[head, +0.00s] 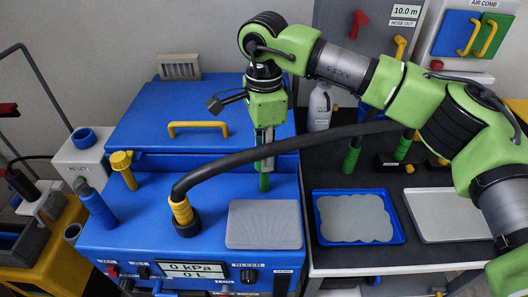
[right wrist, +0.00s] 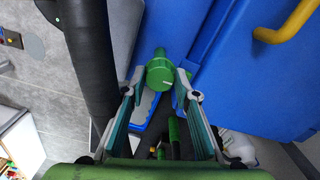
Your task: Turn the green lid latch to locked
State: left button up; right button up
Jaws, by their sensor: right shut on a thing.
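The green lid latch (right wrist: 160,72) is a round knob with a short white mark on its face, at the edge of the blue lid. My right gripper (right wrist: 160,78) is shut on it, with one finger on each side of the knob. In the head view the right gripper (head: 265,150) points down at the front edge of the blue lid (head: 215,105), partly behind the black hose. A green piece (head: 264,182) shows below its fingers. Which position the latch is in I cannot tell. My left gripper is out of view.
The black hose (head: 290,145) arches from a yellow-ringed port across the right gripper. A yellow handle (head: 198,127) stands on the lid. A grey ribbed plate (head: 264,223) lies on the blue machine. A blue tray (head: 318,232) and a pale tray stand to the right.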

jog(key=o, duration=1.1)
notch_tip(320, 180, up, 12)
